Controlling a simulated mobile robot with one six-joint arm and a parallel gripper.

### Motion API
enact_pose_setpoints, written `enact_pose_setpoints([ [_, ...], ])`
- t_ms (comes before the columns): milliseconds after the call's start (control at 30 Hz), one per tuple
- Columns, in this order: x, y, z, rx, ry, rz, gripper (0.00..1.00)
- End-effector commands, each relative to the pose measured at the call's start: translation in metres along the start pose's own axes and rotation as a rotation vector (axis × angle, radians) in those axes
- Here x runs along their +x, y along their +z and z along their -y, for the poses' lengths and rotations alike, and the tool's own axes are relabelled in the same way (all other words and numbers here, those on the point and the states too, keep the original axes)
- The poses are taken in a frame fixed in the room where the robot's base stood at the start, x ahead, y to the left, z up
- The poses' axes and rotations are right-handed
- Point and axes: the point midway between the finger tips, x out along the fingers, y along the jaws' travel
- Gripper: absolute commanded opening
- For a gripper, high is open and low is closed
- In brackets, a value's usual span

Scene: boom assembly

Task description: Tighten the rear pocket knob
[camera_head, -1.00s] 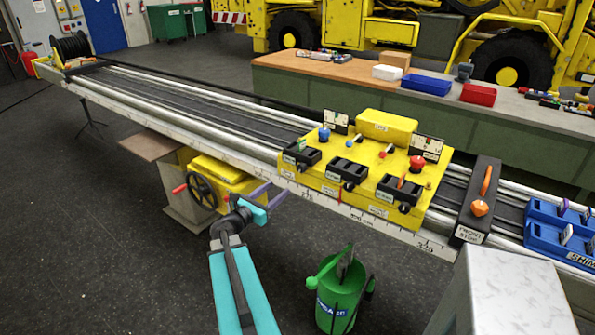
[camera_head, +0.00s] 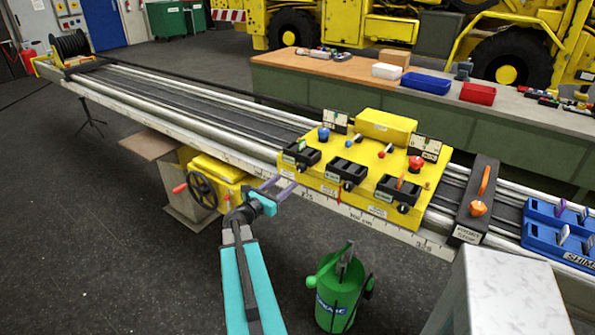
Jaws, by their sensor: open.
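A yellow carriage (camera_head: 330,190) sits across the long rail bed. It has three black pockets on its near side, each with a dark round knob at its front. The left pocket (camera_head: 301,154) is the one farthest from the front stop; the middle pocket (camera_head: 346,172) and right pocket (camera_head: 398,189) follow along the edge. The pocket labels are too small to read. My gripper (camera_head: 288,185) is open and empty, with its purple fingers pointing up and right. In the picture it lies just below the left pocket's knob; I see no contact.
An orange-handled front stop (camera_head: 477,202) and blue trays (camera_head: 555,232) stand on the rail to the right. A green bin (camera_head: 342,300) is on the floor right of my arm. A yellow box with a black handwheel (camera_head: 203,190) is at left. A pale block (camera_head: 508,290) fills the lower right.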

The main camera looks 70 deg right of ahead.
Motion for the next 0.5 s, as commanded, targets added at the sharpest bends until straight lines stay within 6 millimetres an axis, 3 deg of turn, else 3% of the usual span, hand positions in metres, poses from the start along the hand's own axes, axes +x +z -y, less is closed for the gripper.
enact_pose_setpoints([
  [500,0.062,0.001,-0.002,0.0,0.0,0.0,0.51],
])
